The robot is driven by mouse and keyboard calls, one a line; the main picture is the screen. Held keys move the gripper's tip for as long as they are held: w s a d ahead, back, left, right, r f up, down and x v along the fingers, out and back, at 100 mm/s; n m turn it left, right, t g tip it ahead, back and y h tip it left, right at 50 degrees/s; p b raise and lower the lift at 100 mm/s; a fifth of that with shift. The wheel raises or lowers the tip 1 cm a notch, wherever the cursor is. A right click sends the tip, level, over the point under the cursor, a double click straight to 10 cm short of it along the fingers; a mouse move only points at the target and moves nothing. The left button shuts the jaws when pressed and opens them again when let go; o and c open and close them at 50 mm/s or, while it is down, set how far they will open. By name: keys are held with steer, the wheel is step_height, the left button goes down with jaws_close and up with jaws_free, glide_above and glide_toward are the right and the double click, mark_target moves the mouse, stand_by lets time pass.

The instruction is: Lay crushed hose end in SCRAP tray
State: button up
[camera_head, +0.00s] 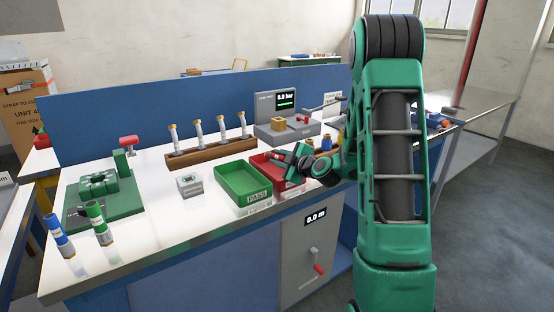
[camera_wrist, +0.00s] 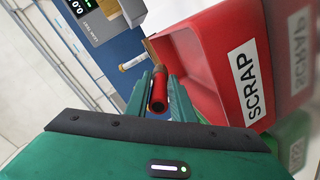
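My gripper (camera_head: 290,157) is at the red SCRAP tray (camera_head: 262,162), over its near-right part in the head view. In the wrist view my green fingers (camera_wrist: 160,98) are closed on both sides of a short red hose end (camera_wrist: 158,85) with a dark open bore. The SCRAP tray (camera_wrist: 205,50), with its white label, is right beside and behind the hose end there. I cannot tell whether the hose end touches the tray. My gripper and arm hide part of the tray in the head view.
The green PASS tray (camera_head: 243,183) stands left of the SCRAP tray. A wooden rack (camera_head: 210,150) holds several upright fittings behind. A grey test unit (camera_head: 285,130) with a display stands behind the trays. A green fixture (camera_head: 103,195) and two hose pieces are at left.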

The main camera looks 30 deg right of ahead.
steer(key=o, duration=0.4)
steer(key=shift+o, duration=0.2)
steer(key=shift+s, duration=0.1)
steer(key=v, duration=1)
steer(key=shift+s, duration=0.2)
steer(key=shift+s+d, duration=0.1)
